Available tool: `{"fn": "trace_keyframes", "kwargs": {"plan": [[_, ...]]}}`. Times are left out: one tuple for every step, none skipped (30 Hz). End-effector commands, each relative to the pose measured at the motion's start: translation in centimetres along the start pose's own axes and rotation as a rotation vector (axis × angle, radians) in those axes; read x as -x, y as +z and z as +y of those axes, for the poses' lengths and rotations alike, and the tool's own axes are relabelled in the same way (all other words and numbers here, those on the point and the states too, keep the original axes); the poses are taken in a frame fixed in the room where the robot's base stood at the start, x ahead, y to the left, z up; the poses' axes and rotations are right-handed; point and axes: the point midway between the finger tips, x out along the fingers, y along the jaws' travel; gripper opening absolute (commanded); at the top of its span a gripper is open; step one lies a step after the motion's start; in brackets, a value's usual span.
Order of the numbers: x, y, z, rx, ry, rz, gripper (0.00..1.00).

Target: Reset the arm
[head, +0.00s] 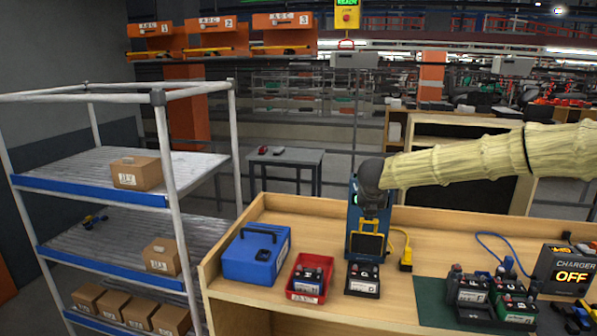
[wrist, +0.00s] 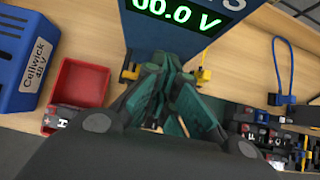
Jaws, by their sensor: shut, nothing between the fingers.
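My arm comes in from the right in the head view, and my gripper (head: 372,212) points down in front of the blue tester (head: 354,218). The gripper is shut and empty. In the wrist view my gripper (wrist: 172,75) has its dark green fingers together in front of the tester (wrist: 178,35), whose display reads 00.0 V. The fingertips' exact gap to the tester is hard to tell. A battery block (head: 362,281) stands at the tester's foot, below my gripper in the head view.
On the wooden bench are a blue case (head: 257,257), a red bin (head: 303,293) with a battery inside, several batteries on a green mat (head: 432,297), and a charger (head: 566,268) reading OFF. A shelf rack (head: 171,185) with cardboard boxes stands left.

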Motion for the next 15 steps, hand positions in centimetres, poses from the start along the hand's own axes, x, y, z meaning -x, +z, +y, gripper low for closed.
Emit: {"fn": "trace_keyframes", "kwargs": {"plan": [[-0.9,-0.7,0.0,0.0,0.0,0.001,0.0],[-1.2,-1.0,0.0,0.0,0.0,0.001,0.0],[-1.6,-1.3,-0.1,0.0,0.0,0.001,0.0],[-1.9,-1.5,-0.1,0.0,0.0,0.0,0.0],[-0.9,-1.5,0.0,0.001,0.001,-0.001,0.0],[-0.6,-2.1,0.0,0.002,0.001,0.0,0.0],[-0.4,-2.5,0.0,0.002,0.001,0.001,0.0],[-0.2,-2.9,0.0,0.001,0.001,0.001,0.0],[0.0,-3.4,0.0,0.002,0.002,0.0,0.0],[0.2,-3.9,0.0,0.001,0.002,0.001,0.0],[0.3,-4.2,0.0,0.001,0.002,0.001,0.0],[0.5,-4.8,0.0,0.002,0.002,0.001,0.0],[0.7,-5.2,0.0,0.001,0.001,0.0,0.0],[0.8,-5.7,0.0,0.002,0.001,0.001,0.0],[0.9,-6.3,0.0,0.001,0.001,0.001,0.0]]}}
